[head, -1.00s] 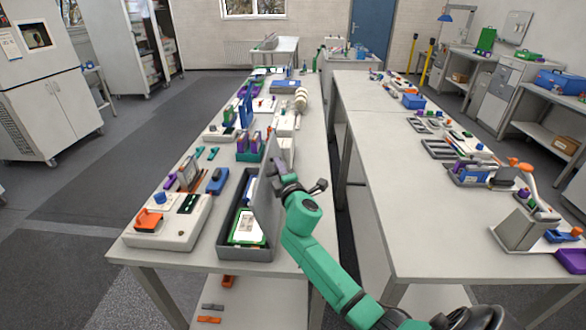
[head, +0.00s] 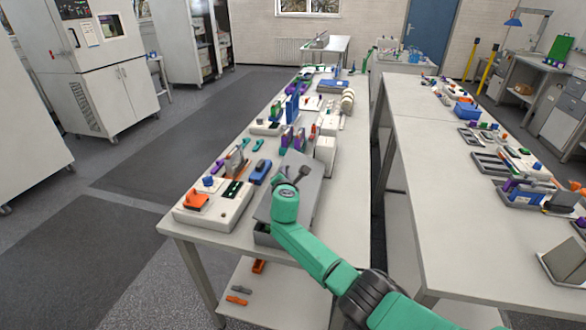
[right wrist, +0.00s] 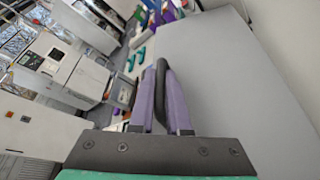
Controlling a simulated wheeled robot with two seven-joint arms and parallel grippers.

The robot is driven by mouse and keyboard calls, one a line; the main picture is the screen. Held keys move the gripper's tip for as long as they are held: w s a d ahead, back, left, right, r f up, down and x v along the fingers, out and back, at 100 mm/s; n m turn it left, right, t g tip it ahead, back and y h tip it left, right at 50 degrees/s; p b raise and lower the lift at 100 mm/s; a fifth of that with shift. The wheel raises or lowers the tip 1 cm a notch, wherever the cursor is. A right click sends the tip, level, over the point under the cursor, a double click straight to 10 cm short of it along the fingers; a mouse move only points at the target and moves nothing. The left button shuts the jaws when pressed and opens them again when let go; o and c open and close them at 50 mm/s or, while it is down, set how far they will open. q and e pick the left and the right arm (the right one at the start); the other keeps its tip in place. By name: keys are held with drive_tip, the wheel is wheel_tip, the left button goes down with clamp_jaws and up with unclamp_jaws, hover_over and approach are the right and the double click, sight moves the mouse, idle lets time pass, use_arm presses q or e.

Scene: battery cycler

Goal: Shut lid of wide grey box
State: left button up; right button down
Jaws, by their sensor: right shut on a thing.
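The wide grey box (head: 262,238) stands near the front edge of the left table. Its grey lid (head: 310,190) is tilted over the box and hides the inside. The lid also fills the right half of the right wrist view (right wrist: 235,85). My right gripper (head: 297,177) is at the lid, partly hidden by my green arm. In the right wrist view its purple fingers (right wrist: 162,68) are shut on a dark curved handle (right wrist: 178,90) on the lid. My left gripper is not in view.
A white device with an orange part (head: 198,203) stands left of the box. A blue item (head: 260,171) and several upright coloured pieces are close behind it on the left. A white block (head: 325,155) stands behind the lid. A walkway separates the second table (head: 440,190).

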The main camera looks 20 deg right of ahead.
drive_tip(key=shift+w+a+f+n+g+b, duration=0.25)
drive_tip(key=shift+a+f+n+b, duration=0.15)
drive_tip(key=shift+f, duration=0.25)
drive_tip(key=shift+w+a+f+n+g+b, duration=0.15)
drive_tip(key=shift+w+a+f+n+b, duration=0.1)
drive_tip(key=shift+f+n+b, duration=0.25)
drive_tip(key=shift+w+a+f+b, duration=0.15)
drive_tip(key=shift+f+b, duration=0.1)
drive_tip(key=shift+f, duration=0.2)
drive_tip(key=shift+w+a+f+b, duration=0.1)
drive_tip(key=shift+f+b, duration=0.15)
drive_tip(key=shift+f, duration=0.2)
drive_tip(key=shift+s+f, duration=0.1)
drive_tip(key=c, duration=0.9)
unclamp_jaws()
drive_tip(key=shift+f, duration=0.1)
